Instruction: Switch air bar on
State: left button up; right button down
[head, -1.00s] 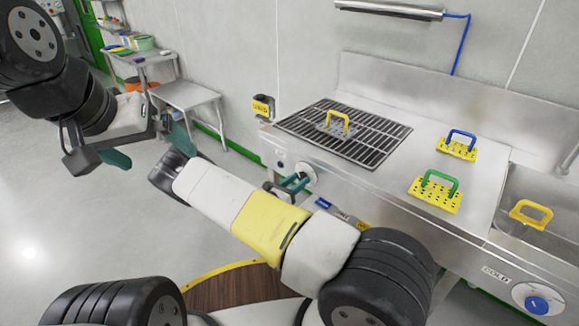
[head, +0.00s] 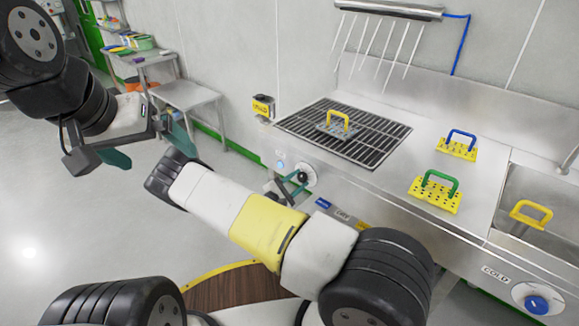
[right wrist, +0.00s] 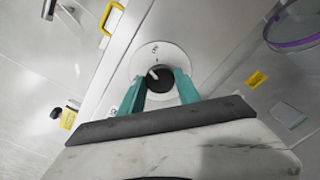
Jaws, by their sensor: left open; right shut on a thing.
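The air bar (head: 390,9) is a metal bar high on the wall above the counter, with a blue hose at its right end. Several white streaks (head: 372,45) run down from it. A black knob on a round white dial (head: 309,177) is on the counter's front; it also shows in the right wrist view (right wrist: 157,77), its white pointer mark tilted. My right gripper (head: 293,184) has its teal fingers on both sides of this knob, shut on it; the fingers show in the right wrist view (right wrist: 160,88). My left gripper (head: 148,148) is open and empty, over the floor at left.
The counter has a dark grate (head: 345,132) with a yellow-handled perforated block (head: 336,125). Blue-handled (head: 458,147) and green-handled (head: 436,192) yellow plates lie right of it. A sink with a yellow handle (head: 531,214) is at far right. A blue COLD knob (head: 537,303) is below it.

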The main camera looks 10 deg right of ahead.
jog(key=m, duration=0.5)
jog(key=shift+m, duration=0.4)
dwell(0.4)
jog(key=c, duration=0.9)
grip_release()
jog(key=shift+o, duration=0.2)
